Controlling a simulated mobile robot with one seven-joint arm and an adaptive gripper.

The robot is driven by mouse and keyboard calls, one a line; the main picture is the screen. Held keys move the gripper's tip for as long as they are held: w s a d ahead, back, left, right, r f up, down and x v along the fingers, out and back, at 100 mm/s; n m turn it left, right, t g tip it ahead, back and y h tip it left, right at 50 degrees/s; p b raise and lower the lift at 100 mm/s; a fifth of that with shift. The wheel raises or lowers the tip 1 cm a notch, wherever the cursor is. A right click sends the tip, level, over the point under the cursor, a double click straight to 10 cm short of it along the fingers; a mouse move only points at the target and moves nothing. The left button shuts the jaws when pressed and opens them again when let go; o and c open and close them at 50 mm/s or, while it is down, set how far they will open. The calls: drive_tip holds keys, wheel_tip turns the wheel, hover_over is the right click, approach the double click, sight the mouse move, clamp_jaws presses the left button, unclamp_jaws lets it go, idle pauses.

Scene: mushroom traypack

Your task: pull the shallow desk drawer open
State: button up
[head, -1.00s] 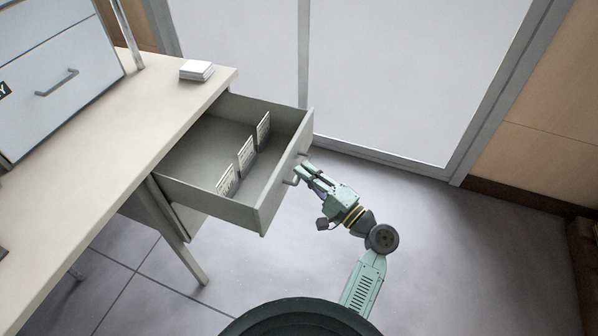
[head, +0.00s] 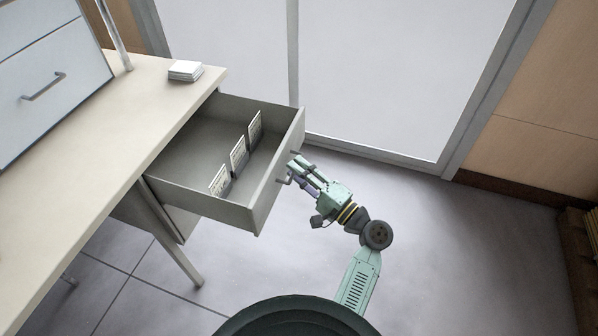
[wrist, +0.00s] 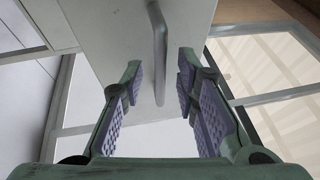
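The shallow grey desk drawer (head: 212,206) stands far out from under the desk top, its inside in view. A bar handle (head: 284,180) is on its front. It also shows as an upright grey bar handle (wrist: 160,50) in the wrist view, on the pale drawer front (wrist: 115,40). My green gripper (head: 294,167) is at the drawer front by the handle. In the wrist view my gripper (wrist: 161,84) is open, with its purple-padded fingers on either side of the handle and gaps showing between the pads and the bar.
Several upright cards (head: 238,153) stand in a row inside the drawer. The pale desk (head: 100,140) holds a white stack (head: 186,70) and a grey cabinet (head: 45,80). A glazed door (head: 385,80) is behind the drawer. The floor (head: 450,270) at right is clear.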

drive_tip(key=v, duration=1.2)
